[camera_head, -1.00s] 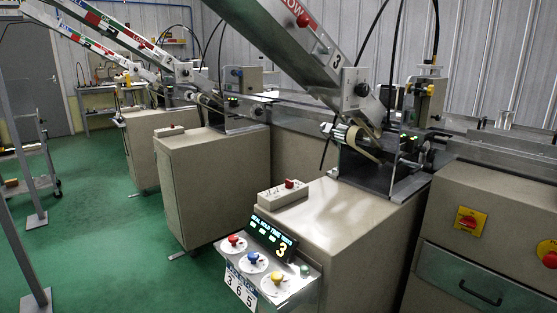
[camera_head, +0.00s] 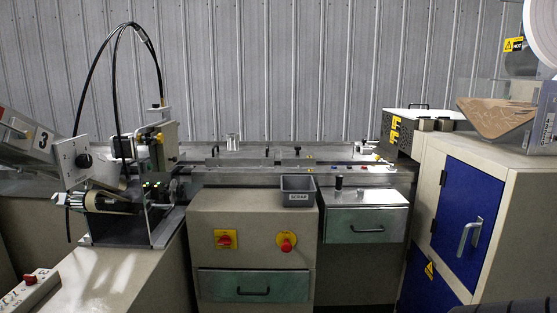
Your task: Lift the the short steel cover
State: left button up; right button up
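Neither of my grippers is in view. A steel-topped line runs along the corrugated back wall. Flat steel covers (camera_head: 240,161) with small dark upright knobs lie along its top at mid-picture. I cannot tell for certain which of them is the short steel cover. Another steel top (camera_head: 365,197) with a dark knob sits over a drawer cabinet right of centre. The covers in view look flat and closed.
A grey SCRAP bin (camera_head: 297,190) stands on the beige cabinet (camera_head: 215,218) in front of the line. A feeder machine (camera_head: 140,190) stands at left. A blue-doored cabinet (camera_head: 462,215) with a cardboard-coloured tray (camera_head: 497,118) stands at right.

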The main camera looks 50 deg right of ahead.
aim_at(289, 159)
jog(key=z, duration=1.7)
jog(key=i+u, duration=0.1)
jog(key=u, duration=0.7)
jog(key=i+l+u, duration=0.2)
jog(key=l+u, duration=0.15)
jog(key=i+l+u, duration=0.1)
jog(key=l+u, duration=0.3)
jog(key=i+l+u, duration=0.1)
jog(key=l, duration=0.35)
jog(key=i+l+u, duration=0.1)
jog(key=l, duration=0.35)
